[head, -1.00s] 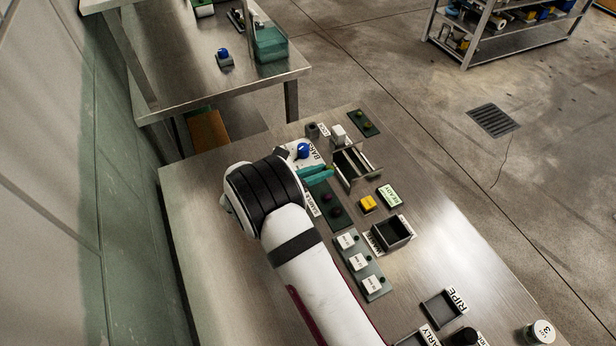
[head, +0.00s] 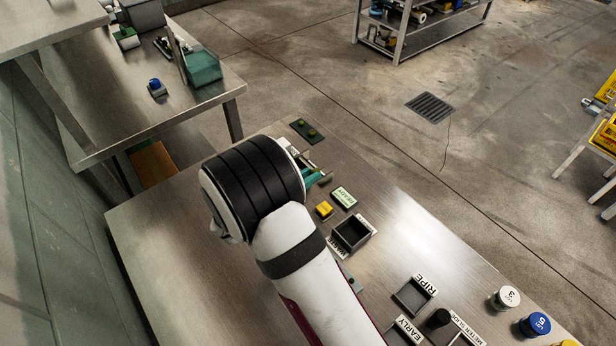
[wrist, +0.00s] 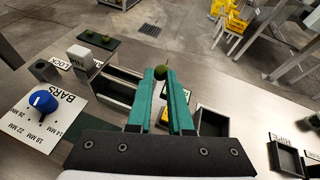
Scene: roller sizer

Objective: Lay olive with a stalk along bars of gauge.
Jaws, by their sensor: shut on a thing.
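My gripper (wrist: 160,82) has teal fingers, shut on a small round green olive (wrist: 159,72) at their tips. No stalk can be made out clearly. The gauge (wrist: 112,88), a metal frame with a dark slot, lies below and left of the fingers in the wrist view. The fingers hide part of it, and the olive shows above the table. The blue knob (wrist: 42,101) stands on the BARS dial plate left of the gauge. In the head view my gripper (head: 319,178) is beside the wrist, which hides most of the gauge.
A yellow button (head: 324,210) and a green READY sign (head: 343,197) lie near the gauge. A white block (wrist: 80,58) stands near the LOCK label. RIPE (head: 413,297) and EARLY trays lie at the table's front right.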

